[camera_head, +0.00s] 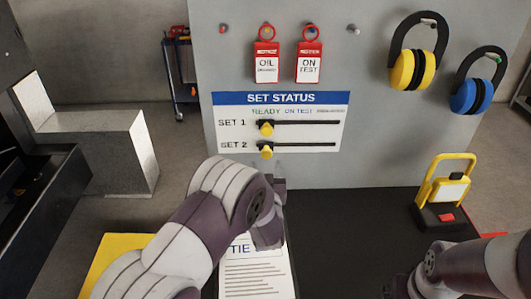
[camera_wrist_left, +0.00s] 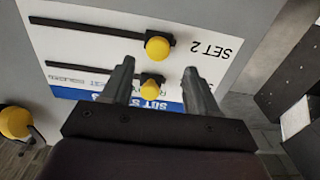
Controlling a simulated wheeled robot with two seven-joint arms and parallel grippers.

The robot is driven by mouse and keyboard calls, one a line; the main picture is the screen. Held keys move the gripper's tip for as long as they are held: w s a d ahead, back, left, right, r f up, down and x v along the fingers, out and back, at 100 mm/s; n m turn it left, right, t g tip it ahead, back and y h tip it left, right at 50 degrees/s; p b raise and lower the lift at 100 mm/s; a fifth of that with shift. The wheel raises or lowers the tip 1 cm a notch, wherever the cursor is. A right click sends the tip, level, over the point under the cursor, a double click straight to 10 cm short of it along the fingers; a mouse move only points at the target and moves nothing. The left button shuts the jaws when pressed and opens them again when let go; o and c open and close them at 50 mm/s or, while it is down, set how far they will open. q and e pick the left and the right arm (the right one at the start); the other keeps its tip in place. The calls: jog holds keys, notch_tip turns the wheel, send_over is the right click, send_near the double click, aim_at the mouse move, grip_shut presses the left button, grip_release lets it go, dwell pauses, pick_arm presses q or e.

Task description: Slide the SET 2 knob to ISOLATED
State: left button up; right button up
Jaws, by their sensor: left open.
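The SET STATUS board (camera_head: 330,98) is on the grey panel, with two horizontal slots. The yellow SET 2 knob (camera_head: 266,152) sits at the left end of the lower slot, roughly below READY. The third heading, at the right, is too small to read. My left gripper (camera_head: 266,180) is just below that knob and open. In the left wrist view, which is upside down, the SET 2 knob (camera_wrist_left: 158,47) is beyond the open fingertips (camera_wrist_left: 159,67), apart from them. My right gripper (camera_head: 402,288) is low at the right, and its fingers are unclear.
The yellow SET 1 knob (camera_head: 266,128) is at the left of the upper slot. Red tags (camera_head: 266,65) and ear defenders (camera_head: 412,68) hang above. A yellow-handled device (camera_head: 442,190) stands on the dark bench (camera_head: 345,215) at the right. A printed sheet (camera_head: 255,275) lies below my left arm.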

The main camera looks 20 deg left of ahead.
aim_at(269, 155)
pick_arm(q)
jog(key=x, duration=0.5)
jog(key=shift+w+d+p, duration=0.15)
jog(key=shift+d+p, duration=0.1)
jog(key=shift+p, duration=0.1)
jog(key=shift+w+a, duration=0.2)
grip_shut()
jog(key=shift+w+d+f, duration=0.15)
jog(key=shift+d, duration=0.2)
jog(key=d+b, duration=0.1)
jog(key=d, duration=0.1)
jog(key=w+d+b, duration=0.1)
jog(key=d, duration=0.2)
jog(key=w+d+b, duration=0.1)
jog(key=d, duration=0.2)
jog(key=shift+w+d, duration=0.1)
jog(key=shift+w, duration=0.1)
